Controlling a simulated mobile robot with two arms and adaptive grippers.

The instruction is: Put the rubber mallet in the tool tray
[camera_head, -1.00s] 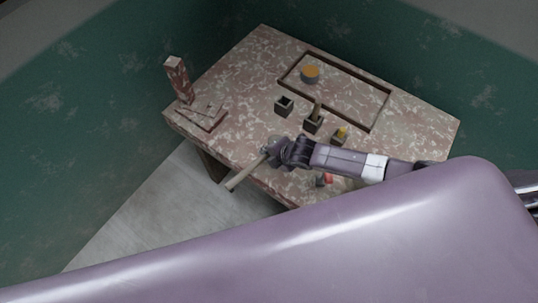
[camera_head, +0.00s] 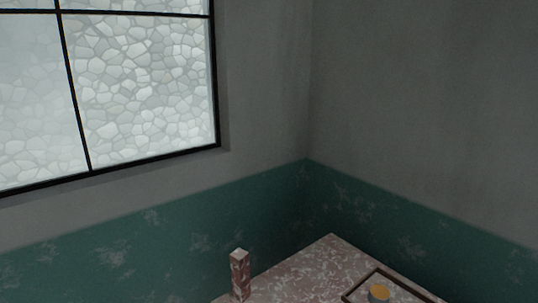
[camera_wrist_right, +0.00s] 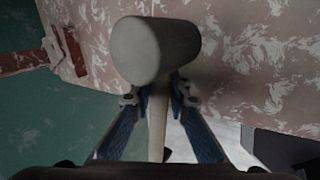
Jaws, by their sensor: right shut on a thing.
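The rubber mallet (camera_wrist_right: 150,50) is large in the right wrist view, with a pale grey barrel head and a light handle running down between the blue fingers. My right gripper (camera_wrist_right: 158,100) is shut on the handle, just below the head. The mallet is over or near the table's edge; its height is hard to tell. The tool tray (camera_head: 377,269) shows only partly at the bottom right of the head view, as a dark-rimmed frame on the table. My left gripper is in neither current view.
A round pot with an orange top (camera_head: 379,291) sits inside the tray. A mottled upright block (camera_head: 240,272) stands at the table's left. The table (camera_head: 318,262) meets green walls behind. In the wrist view, a reddish piece (camera_wrist_right: 22,62) lies at upper left.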

